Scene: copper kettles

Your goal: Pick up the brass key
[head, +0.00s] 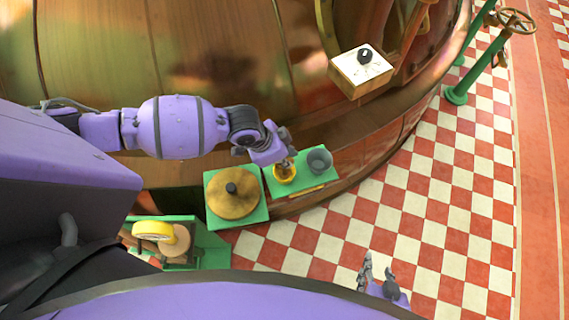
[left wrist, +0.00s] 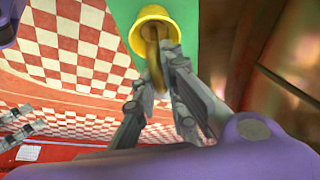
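My left gripper (head: 287,164) points down over a small yellow cup (head: 284,174) on a green stand. In the left wrist view the fingers (left wrist: 158,80) close on both sides of a narrow brass piece, which looks like the brass key (left wrist: 152,58). Its far end is at the mouth of the yellow cup (left wrist: 152,14), and the fingers hide much of it. My right gripper (head: 378,268) is low in the head view, away from the stand, with its fingers apart and nothing visible between them.
A grey cup (head: 319,160) stands right of the yellow cup. A round brass disc with a black knob (head: 233,195) lies on a green stand to the left. A yellow round object (head: 153,231) sits lower left. The big copper kettle (head: 200,60) rises behind. Checkered floor is open at right.

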